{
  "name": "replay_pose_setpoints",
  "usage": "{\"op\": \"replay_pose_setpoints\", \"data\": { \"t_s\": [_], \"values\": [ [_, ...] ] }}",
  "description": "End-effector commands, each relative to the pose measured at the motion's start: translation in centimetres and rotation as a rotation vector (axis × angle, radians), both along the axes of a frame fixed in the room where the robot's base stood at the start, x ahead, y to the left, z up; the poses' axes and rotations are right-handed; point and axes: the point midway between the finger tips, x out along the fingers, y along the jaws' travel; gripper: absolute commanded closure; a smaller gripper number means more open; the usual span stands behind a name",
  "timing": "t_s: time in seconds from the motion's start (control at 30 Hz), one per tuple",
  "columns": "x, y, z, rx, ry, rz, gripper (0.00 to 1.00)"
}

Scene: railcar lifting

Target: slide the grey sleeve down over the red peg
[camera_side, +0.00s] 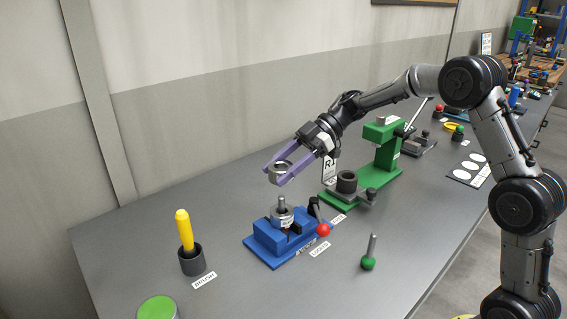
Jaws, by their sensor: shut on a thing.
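My gripper (274,176) has two purple fingers and is shut on a short grey sleeve (282,171), a ring with an open middle. It holds the sleeve in the air above a blue fixture (268,239). A grey stepped cylinder with a thin upright pin (281,209) stands in that fixture, below the sleeve and apart from it. I see no clearly red peg. The only red part at the fixture is a ball knob (323,230) on its lever, at the right.
A green press (384,155) with a dark cylinder (347,182) at its base stands to the right. A yellow-handled brush (185,230) stands in a dark cup (192,262) at left. A green-knobbed pin (368,262) stands front right. The front middle of the table is clear.

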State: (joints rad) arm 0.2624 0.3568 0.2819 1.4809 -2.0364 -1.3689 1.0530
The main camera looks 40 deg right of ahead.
Motion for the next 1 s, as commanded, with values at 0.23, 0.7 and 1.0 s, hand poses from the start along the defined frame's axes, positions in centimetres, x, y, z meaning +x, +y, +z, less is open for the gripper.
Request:
{"op": "replay_pose_setpoints", "data": {
  "t_s": [0.23,0.7,1.0],
  "values": [
    [0.0,0.0,-1.8,0.002,0.001,-0.001,1.0],
    [0.0,0.0,-3.9,0.001,-0.002,0.0,1.0],
    [0.0,0.0,-3.9,0.001,-0.002,0.0,1.0]
  ]
}}
